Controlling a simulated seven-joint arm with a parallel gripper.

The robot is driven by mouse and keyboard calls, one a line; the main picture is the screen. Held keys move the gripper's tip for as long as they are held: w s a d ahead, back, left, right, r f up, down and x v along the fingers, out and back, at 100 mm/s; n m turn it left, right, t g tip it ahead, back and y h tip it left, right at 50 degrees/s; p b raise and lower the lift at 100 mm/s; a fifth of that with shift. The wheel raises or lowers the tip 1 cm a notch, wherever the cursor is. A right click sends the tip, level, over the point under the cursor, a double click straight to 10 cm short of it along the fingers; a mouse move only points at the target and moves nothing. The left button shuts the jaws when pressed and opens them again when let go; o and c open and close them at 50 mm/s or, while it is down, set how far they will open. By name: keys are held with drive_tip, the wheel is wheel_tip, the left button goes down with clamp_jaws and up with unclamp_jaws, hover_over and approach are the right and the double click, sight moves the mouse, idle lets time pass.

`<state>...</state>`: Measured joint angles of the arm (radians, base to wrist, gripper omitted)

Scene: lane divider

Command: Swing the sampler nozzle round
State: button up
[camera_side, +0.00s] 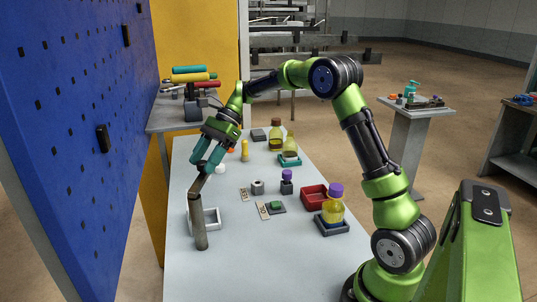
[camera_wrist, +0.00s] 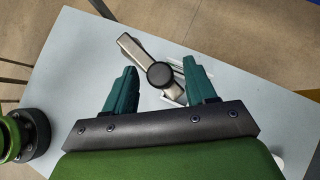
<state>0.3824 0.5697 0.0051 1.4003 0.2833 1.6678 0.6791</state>
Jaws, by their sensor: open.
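The sampler nozzle (camera_side: 200,235) is a grey-brown upright post at the near left of the table, with a short arm at its top. In the wrist view its metal arm (camera_wrist: 134,53) runs diagonally, with a dark round knob (camera_wrist: 160,75) on top. My gripper (camera_side: 201,168) is over the arm's knob end. In the wrist view my gripper (camera_wrist: 159,66) is open, with one teal finger on each side of the knob. The fingers look apart from the knob there; whether either touches it is unclear.
A white tray (camera_side: 217,216) sits just behind the post. Bottles (camera_side: 333,208), a red bin (camera_side: 314,196) and several small blocks stand to the right and farther back. A blue pegboard (camera_side: 75,130) rises at the left. The table's front is clear.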

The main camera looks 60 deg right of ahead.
drive_tip(key=shift+w+a+f, duration=0.1)
drive_tip(key=shift+a+f, duration=0.25)
clamp_jaws()
